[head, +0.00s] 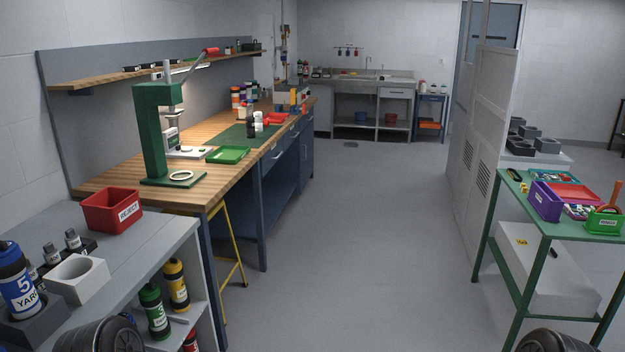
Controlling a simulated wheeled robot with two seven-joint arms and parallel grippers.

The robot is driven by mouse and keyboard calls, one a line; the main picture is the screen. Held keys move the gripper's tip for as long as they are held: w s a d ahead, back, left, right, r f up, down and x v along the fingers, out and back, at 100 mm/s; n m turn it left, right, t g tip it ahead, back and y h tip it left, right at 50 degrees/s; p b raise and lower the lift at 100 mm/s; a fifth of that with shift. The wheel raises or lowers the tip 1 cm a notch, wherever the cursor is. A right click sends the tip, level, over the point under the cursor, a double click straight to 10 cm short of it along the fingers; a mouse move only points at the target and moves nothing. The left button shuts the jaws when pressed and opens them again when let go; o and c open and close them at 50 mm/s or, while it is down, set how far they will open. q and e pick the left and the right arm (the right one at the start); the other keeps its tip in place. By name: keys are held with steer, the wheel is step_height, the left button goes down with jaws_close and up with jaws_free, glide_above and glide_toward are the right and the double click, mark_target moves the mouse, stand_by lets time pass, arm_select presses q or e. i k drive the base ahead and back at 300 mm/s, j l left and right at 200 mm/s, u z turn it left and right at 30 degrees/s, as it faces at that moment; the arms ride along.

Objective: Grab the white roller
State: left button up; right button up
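I cannot tell for sure which thing is the white roller. Small white cylinders (258,125) stand upright near the green mat (236,138) on the wooden workbench (110,182). A flat white ring (181,175) lies on the base of the green press (152,135). A white block with a round hole (77,279) sits on the grey shelf unit at the near left. Only dark rounded parts of my arms show at the bottom left and bottom right edges. Neither gripper shows.
A green trolley (590,228) with a purple bin (541,201) stands at the right. The grey floor (360,230) between is clear.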

mark_target(259, 117)
steer(key=i, duration=5.1)
steer(key=i+z, duration=0.1)
steer(key=i, duration=0.25)
